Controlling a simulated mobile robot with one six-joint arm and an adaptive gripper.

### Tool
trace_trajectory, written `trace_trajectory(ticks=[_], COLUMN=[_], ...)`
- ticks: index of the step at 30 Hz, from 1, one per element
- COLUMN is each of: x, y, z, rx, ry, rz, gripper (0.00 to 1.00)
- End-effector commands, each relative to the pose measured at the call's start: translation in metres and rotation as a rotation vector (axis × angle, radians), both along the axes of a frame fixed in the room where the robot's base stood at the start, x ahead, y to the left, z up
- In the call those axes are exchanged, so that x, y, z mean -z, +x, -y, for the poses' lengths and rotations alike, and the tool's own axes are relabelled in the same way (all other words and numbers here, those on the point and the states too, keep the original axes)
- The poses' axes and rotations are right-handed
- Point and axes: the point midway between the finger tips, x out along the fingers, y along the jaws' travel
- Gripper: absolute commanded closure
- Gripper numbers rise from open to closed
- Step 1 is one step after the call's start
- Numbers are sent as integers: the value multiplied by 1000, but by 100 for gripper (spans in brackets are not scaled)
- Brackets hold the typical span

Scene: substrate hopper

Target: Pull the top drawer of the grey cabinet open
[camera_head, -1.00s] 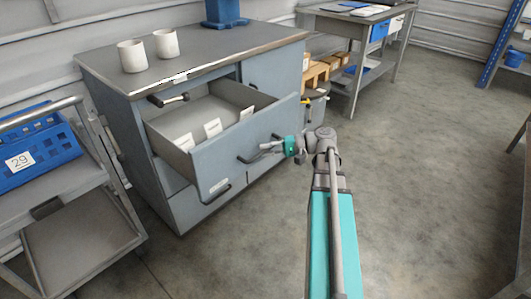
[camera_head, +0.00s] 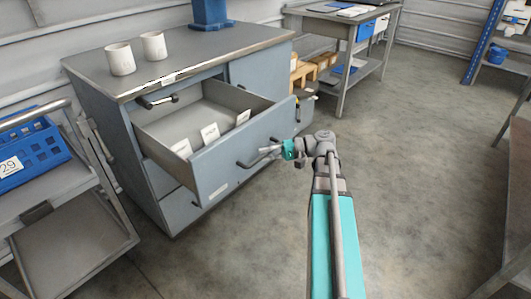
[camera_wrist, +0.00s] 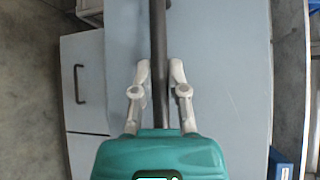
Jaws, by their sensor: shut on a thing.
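The grey-blue cabinet (camera_head: 85,88) stands at the left of the head view. Its top drawer (camera_head: 228,153) is pulled well out, with its inside and several white cards in view. My gripper (camera_head: 262,153) is at the drawer front, shut on the dark bar handle (camera_head: 244,164). In the wrist view my gripper's two grey fingers (camera_wrist: 160,74) close on either side of the dark handle bar (camera_wrist: 159,30), in front of the pale drawer front (camera_wrist: 225,75).
Two white cups (camera_head: 120,59) and a blue object (camera_head: 210,12) stand on the cabinet top. A cart (camera_head: 70,235) with a blue crate (camera_head: 32,153) is at the left. A workbench (camera_head: 340,25) stands behind. The floor (camera_head: 430,180) at the right is clear.

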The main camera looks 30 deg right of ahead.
Motion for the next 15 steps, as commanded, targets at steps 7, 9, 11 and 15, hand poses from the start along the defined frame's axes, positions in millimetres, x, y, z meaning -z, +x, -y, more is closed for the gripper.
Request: trace_trajectory(ticks=[7,9,11,15], x=[1,1,1,0], y=[1,1,2,2], z=[-4,-5,-6,-7], rx=[-7,-9,-10,-11], ry=[-2,-3,-2,-1], rz=[-1,-1,-1,0], gripper=[100,100,70,46])
